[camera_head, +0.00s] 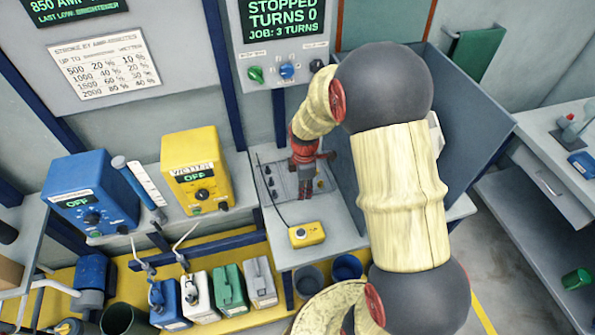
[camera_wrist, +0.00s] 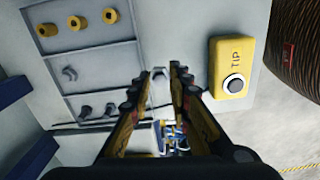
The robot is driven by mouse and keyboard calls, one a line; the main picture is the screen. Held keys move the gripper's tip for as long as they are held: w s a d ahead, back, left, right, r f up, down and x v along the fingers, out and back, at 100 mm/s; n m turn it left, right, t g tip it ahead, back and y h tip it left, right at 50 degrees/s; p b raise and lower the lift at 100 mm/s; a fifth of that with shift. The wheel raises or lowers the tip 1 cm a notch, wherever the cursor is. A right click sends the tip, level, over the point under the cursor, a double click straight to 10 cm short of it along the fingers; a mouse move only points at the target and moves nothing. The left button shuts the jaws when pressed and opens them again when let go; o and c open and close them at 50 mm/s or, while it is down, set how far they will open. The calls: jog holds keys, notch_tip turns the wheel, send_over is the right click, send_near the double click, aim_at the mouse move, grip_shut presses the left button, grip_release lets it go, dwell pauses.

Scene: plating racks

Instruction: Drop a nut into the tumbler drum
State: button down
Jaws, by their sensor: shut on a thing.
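My gripper (camera_head: 305,190) is low over the parts tray (camera_head: 271,163) on the grey bench. The tray (camera_wrist: 97,62) has compartments there: brass nuts (camera_wrist: 75,22) at the top, a grey nut (camera_wrist: 70,73) in the middle, and dark grey nuts (camera_wrist: 85,112) lower down. I cannot make out the tumbler drum for certain; a dark brown ribbed round body (camera_wrist: 298,38) at the wrist view's upper right may be it.
A yellow TIP button box (camera_wrist: 232,67) sits beside the tray; it also shows in the head view (camera_head: 306,234). A blue-grey panel (camera_head: 470,130) stands right of the bench. The control panel (camera_head: 282,35) above reads STOPPED, TURNS 0, JOB: 3 TURNS. Bins (camera_head: 347,267) stand below.

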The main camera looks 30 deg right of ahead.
jog(key=s, duration=0.2)
jog(key=s+a, duration=0.1)
jog(key=s, duration=0.2)
jog(key=shift+s+p, duration=0.3)
jog(key=shift+s, duration=0.05)
jog(key=shift+a, duration=0.1)
